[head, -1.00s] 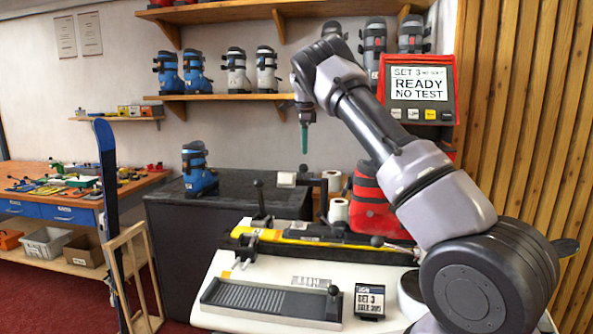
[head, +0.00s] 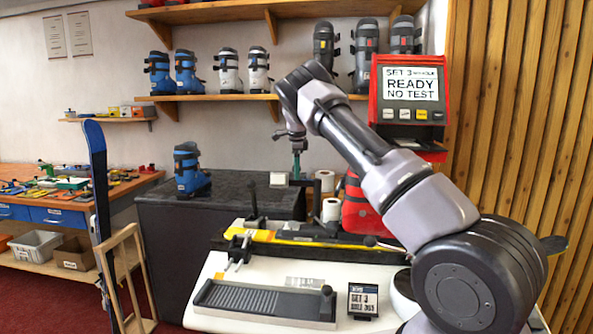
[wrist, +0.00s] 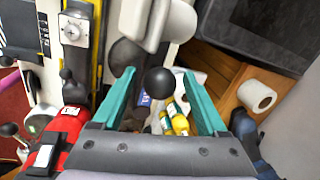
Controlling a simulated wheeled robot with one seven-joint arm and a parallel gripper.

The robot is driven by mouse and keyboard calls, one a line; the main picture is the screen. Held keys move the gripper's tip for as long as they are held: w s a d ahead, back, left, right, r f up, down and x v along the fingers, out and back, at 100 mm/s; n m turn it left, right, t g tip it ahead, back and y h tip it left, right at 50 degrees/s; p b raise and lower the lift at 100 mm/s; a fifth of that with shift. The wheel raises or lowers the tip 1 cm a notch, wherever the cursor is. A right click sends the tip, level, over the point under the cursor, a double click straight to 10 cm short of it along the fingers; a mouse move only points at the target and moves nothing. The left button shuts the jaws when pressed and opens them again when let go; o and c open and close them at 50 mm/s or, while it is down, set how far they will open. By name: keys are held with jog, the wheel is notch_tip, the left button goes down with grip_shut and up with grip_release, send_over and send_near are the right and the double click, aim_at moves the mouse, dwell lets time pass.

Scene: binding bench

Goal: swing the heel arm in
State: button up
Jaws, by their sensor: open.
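My gripper (head: 297,163) is open, with teal fingers pointing down above the back of the white bench (head: 225,270). In the wrist view a black ball knob (wrist: 160,80) lies between the two open fingers (wrist: 162,100), apart from both; its depth is hard to judge. Just beyond the knob is a white padded block (wrist: 150,20), which also shows in the head view (head: 278,179). Block and knob seem to belong to the heel arm, though its shaft and pivot are mostly hidden. A second, dark round shape (wrist: 127,55) is beside the left finger.
A yellow-and-black bar (head: 300,237) crosses the bench, with an upright black lever (head: 255,200) near its left end. A red display (head: 411,90) reads "READY NO TEST". A blue boot (head: 190,170) stands on the dark cabinet.

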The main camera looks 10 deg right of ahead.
grip_shut()
dwell(1.3)
